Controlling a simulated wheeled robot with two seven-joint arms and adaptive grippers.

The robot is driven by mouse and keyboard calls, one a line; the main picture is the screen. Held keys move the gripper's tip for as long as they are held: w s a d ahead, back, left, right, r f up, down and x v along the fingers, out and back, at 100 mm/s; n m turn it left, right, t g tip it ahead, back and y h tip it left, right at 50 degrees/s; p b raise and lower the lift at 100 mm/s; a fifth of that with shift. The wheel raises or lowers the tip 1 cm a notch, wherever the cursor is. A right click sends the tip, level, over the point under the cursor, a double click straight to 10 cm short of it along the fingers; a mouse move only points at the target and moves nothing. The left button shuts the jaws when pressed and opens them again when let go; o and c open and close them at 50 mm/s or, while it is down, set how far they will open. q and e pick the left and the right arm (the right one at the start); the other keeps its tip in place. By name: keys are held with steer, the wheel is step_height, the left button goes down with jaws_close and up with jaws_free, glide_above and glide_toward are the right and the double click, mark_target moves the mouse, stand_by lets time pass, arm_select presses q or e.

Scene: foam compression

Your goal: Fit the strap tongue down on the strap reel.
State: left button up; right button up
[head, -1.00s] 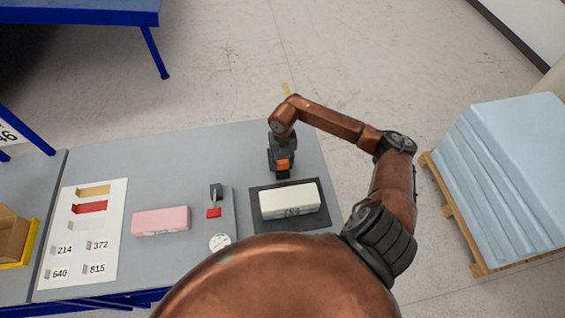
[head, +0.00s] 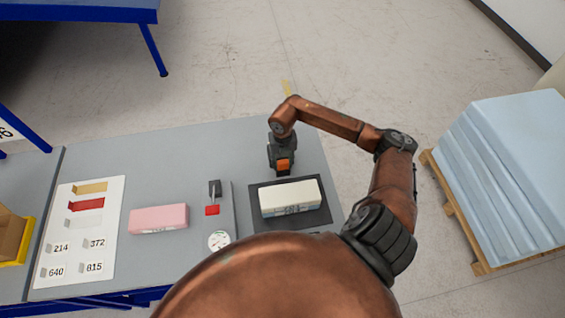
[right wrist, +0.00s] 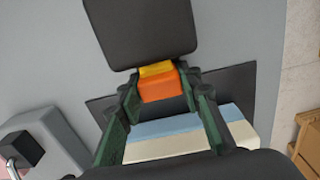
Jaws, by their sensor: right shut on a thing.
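My right gripper (head: 282,160) hangs over the far part of the grey table, just beyond the black mat. It is shut on an orange block, which I take for the strap tongue (head: 283,166). In the right wrist view the orange tongue (right wrist: 160,87) sits between the two finger ends (right wrist: 160,98), with a yellow part (right wrist: 156,69) against its far side. A dark rounded piece (right wrist: 140,35) fills the top of that view; I cannot tell whether it is the strap reel or part of my gripper. I cannot clearly identify the reel. My left gripper is not in view.
A cream and blue foam block (head: 291,196) lies on the black mat (head: 317,221). Left of it are a grey stand with a red block (head: 212,210), a round dial (head: 218,240) and a pink foam block (head: 158,218). Blue sheets (head: 510,165) stack on a pallet at right.

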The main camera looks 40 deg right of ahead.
mark_target(282, 162)
steer(key=shift+f, duration=0.15)
steer(key=o, duration=1.2)
steer(key=shift+o, duration=0.2)
steer(key=shift+r+p, duration=2.8)
steer(key=shift+r, duration=2.2)
